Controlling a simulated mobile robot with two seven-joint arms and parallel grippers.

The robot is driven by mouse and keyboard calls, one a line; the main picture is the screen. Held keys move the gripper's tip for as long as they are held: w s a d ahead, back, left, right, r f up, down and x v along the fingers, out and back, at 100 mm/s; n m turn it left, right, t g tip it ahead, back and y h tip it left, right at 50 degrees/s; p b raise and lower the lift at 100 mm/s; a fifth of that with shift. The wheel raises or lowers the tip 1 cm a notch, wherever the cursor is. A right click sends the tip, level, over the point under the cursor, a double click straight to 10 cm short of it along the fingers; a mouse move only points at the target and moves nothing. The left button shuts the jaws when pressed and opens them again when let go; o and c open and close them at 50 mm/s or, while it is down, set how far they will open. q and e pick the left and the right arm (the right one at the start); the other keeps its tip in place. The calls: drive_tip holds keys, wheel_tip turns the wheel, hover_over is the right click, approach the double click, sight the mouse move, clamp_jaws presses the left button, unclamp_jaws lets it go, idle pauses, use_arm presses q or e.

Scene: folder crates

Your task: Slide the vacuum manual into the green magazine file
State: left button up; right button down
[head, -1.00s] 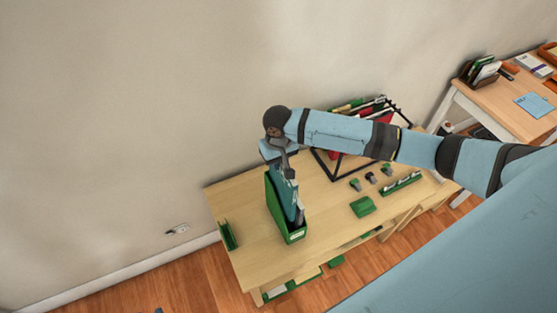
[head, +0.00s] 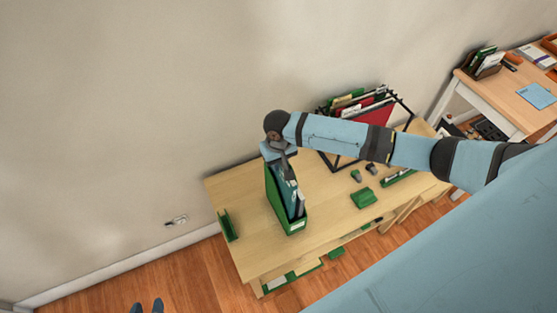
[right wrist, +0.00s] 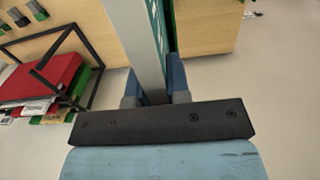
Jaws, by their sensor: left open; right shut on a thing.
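The green magazine file (head: 296,227) stands upright on the wooden table. The vacuum manual (head: 286,189), teal with a pale grey edge, is upright between the file's walls in the head view, with its upper part showing; how deep it sits is hidden. My right gripper (head: 288,172) is above the file, shut on the manual. In the right wrist view, the manual's grey edge (right wrist: 142,50) runs between the fingers (right wrist: 155,92), with a green wall close on its right. My left gripper (head: 147,306) is open and empty at the bottom edge, well away from the table.
A black wire rack (head: 337,163) with red and green folders stands behind my right arm. A green block (head: 363,198) and small dark items lie right of the file. A small green holder (head: 227,226) stands at the table's left end. The tabletop between holder and file is clear.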

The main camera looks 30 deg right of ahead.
sight(282, 183)
wheel_tip(282, 183, down, 6)
drive_tip(key=shift+r+b, duration=0.1)
drive_tip(key=shift+b, duration=0.5)
idle(1.3)
drive_tip(key=shift+s, duration=0.1)
